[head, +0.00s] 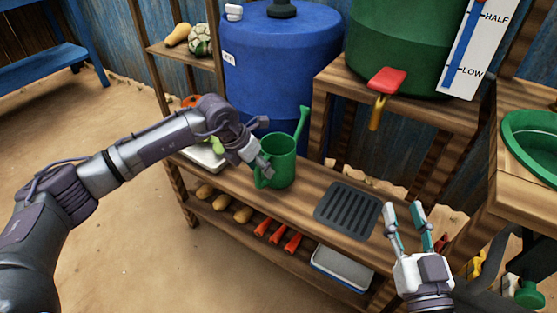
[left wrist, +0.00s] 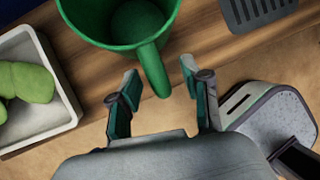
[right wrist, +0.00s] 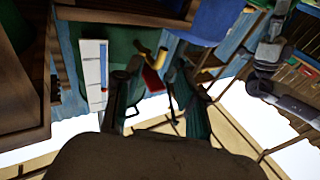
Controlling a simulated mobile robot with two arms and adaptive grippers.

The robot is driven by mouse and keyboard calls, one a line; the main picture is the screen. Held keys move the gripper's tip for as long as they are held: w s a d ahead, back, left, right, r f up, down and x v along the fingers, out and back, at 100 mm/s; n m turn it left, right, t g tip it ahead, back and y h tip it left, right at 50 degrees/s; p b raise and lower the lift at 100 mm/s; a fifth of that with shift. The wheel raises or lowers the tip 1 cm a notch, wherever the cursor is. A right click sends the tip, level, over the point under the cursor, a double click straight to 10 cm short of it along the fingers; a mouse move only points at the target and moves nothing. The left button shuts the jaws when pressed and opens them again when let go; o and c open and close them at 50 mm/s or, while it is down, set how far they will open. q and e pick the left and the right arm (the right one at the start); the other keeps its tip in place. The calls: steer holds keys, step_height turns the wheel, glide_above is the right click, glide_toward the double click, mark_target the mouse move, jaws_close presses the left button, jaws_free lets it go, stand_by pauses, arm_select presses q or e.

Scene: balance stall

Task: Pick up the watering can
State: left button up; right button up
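The green watering can (head: 283,163) stands upright on the wooden bench, its spout pointing up to the right in the head view. In the left wrist view its open top and handle (left wrist: 152,68) show at the upper middle. My left gripper (head: 264,172) is at the handle side of the can. Its two fingers (left wrist: 160,88) are apart, with the handle between them and gaps on both sides. My right gripper (head: 406,213) is open and empty, in front of the bench's right end. It also shows open in the right wrist view (right wrist: 155,90).
A black ribbed tray (head: 348,211) lies right of the can. A white tray (head: 205,156) with green produce is left of it. A blue barrel (head: 270,70) stands behind. A green tank (head: 395,40) with a red-handled yellow tap (head: 378,110) stands above the bench at right.

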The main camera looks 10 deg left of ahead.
arm_select(q)
jaws_close()
steer(key=shift+r, duration=0.1)
